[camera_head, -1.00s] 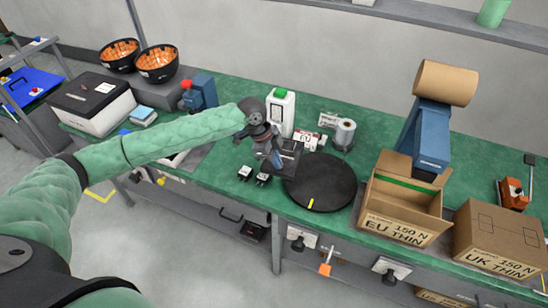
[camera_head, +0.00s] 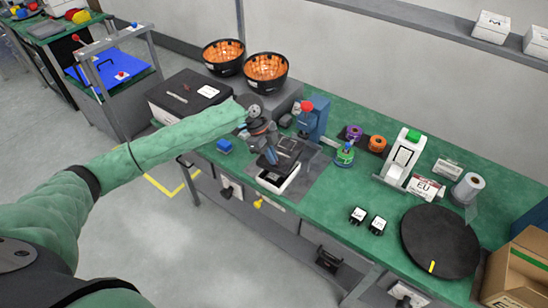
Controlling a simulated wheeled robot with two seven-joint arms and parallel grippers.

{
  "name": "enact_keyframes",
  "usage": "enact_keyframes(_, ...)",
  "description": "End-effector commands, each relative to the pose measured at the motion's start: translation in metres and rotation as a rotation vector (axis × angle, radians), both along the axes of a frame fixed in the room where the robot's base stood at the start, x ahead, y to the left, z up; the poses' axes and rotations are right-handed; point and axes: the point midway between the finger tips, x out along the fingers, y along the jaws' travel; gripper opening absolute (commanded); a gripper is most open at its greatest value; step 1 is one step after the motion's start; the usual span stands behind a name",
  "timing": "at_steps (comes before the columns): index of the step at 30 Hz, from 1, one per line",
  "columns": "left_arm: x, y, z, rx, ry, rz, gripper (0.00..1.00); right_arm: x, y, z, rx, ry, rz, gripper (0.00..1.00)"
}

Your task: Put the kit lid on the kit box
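The kit lid (camera_head: 288,149) is a dark, square, flat piece with a lighter outline. My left gripper (camera_head: 270,157) is shut on its near left side and holds it over the bench. The kit box (camera_head: 278,182) is a small white open box with a dark inside, on a grey mat below the lid. The lid is above the box's far part and looks slightly set back from it; the exact gap and tilt cannot be told. The fingertips are partly hidden against the dark lid. My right gripper is out of view.
Left stands a black-topped white case (camera_head: 190,95). Behind are two bowls of orange pieces (camera_head: 266,68) and a blue device with a red knob (camera_head: 312,118).

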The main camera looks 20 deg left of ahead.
Motion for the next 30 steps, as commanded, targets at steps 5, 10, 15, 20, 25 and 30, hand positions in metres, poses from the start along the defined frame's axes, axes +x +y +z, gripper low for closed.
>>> enact_keyframes(5, -0.0022, 0.0044, -0.0019, -0.001, 0.0, -0.074, 0.0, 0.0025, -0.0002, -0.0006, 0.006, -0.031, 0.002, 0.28)
enact_keyframes(10, -0.0034, 0.0057, -0.002, 0.0, 0.0, -0.118, 0.0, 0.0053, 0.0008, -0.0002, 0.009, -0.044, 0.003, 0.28)
enact_keyframes(15, -0.0033, 0.0058, -0.0022, 0.0, 0.0, -0.125, 0.0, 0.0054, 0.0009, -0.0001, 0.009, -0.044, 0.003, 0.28)
enact_keyframes(20, -0.0033, 0.0058, -0.0022, 0.0, 0.0, -0.125, 0.0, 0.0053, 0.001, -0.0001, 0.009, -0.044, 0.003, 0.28)
enact_keyframes(25, -0.0034, 0.0058, -0.0017, 0.0, -0.001, -0.124, 0.0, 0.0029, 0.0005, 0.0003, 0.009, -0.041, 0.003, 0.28)
enact_keyframes(30, -0.0034, 0.0058, -0.0012, 0.0, 0.0, -0.124, 0.0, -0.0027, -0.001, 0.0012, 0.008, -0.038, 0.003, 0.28)
